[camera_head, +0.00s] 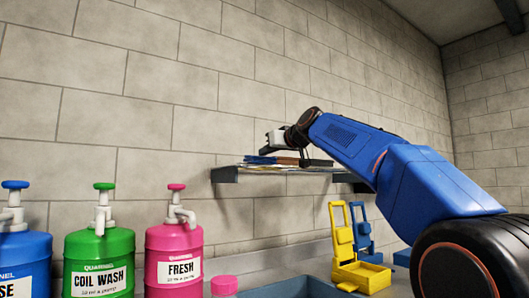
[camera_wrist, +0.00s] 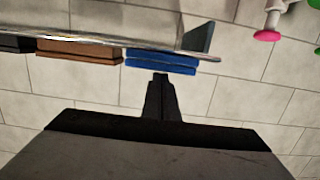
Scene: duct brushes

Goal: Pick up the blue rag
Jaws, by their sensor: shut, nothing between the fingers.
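The blue rag (camera_head: 259,160) looks like a flat folded stack lying on the wall shelf, near the shelf's left end. It also shows in the wrist view (camera_wrist: 161,62), which looks upside down, with the shelf at the top. My gripper (camera_head: 270,148) is over the left part of the shelf, close above the rag. In the wrist view its fingertips (camera_wrist: 160,77) are shut and empty, pointing at the rag. A small gap seems to show between tips and rag; I cannot tell the exact distance.
The shelf (camera_head: 228,175) also holds a brown folded item (camera_wrist: 78,50) right beside the rag and a dark item (camera_head: 318,163) further along. Below stand pump jugs, blue (camera_head: 22,250), green (camera_head: 98,250) and pink (camera_head: 172,250), and a yellow wringer-like stand (camera_head: 362,277). The block wall is close behind.

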